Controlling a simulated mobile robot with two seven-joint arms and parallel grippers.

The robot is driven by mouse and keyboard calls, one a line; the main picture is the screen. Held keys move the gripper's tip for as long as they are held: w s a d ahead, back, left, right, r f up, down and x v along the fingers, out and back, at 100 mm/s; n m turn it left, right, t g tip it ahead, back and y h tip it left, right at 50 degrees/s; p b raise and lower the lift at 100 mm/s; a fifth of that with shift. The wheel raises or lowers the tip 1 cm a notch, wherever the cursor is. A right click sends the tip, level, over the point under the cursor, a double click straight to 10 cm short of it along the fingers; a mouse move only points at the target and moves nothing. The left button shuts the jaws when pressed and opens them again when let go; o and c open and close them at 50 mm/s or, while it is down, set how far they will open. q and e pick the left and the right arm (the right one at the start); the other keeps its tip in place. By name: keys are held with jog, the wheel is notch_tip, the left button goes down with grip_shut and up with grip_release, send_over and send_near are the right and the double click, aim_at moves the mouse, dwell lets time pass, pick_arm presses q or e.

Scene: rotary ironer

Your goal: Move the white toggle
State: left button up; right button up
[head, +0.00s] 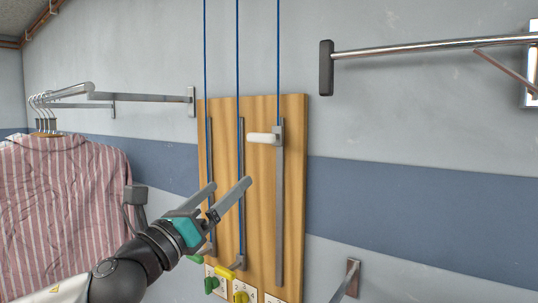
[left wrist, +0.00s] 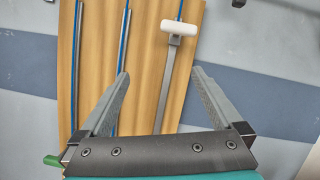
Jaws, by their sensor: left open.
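The white toggle (head: 262,138) is a short white bar sticking out to the left near the top of the rightmost metal track on a wooden board (head: 260,108). In the left wrist view the white toggle (left wrist: 180,27) shows at the top, beyond the fingertips and in line with the gap between them. My left gripper (head: 229,183) is open and empty, below and to the left of the toggle, apart from it. In the left wrist view its two fingers (left wrist: 160,72) are spread wide. My right gripper is in neither view.
Green (head: 211,284) and yellow (head: 225,272) handles sit low on the board. Blue cords (head: 237,50) run up from the tracks. A striped shirt (head: 70,210) hangs at left. A metal rail (head: 430,47) juts out at upper right. The wall right of the board is mostly bare.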

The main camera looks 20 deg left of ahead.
aim_at(269, 137)
pick_arm(q)
notch_tip(269, 137, up, 4)
jog(key=s+m+h, duration=0.2)
jog(key=m, duration=0.2)
jog(key=p+x, duration=0.2)
jog(key=x, duration=0.2)
jog(key=p+x, duration=0.2)
jog(key=x, duration=0.3)
jog(key=p+x, duration=0.2)
jog(key=x, duration=0.3)
jog(key=shift+d+r, duration=0.25)
jog(key=shift+d, duration=0.2)
jog(key=shift+w+d+r, duration=0.15)
jog(key=shift+w+d, duration=0.05)
jog(key=shift+w, duration=0.3)
grip_shut()
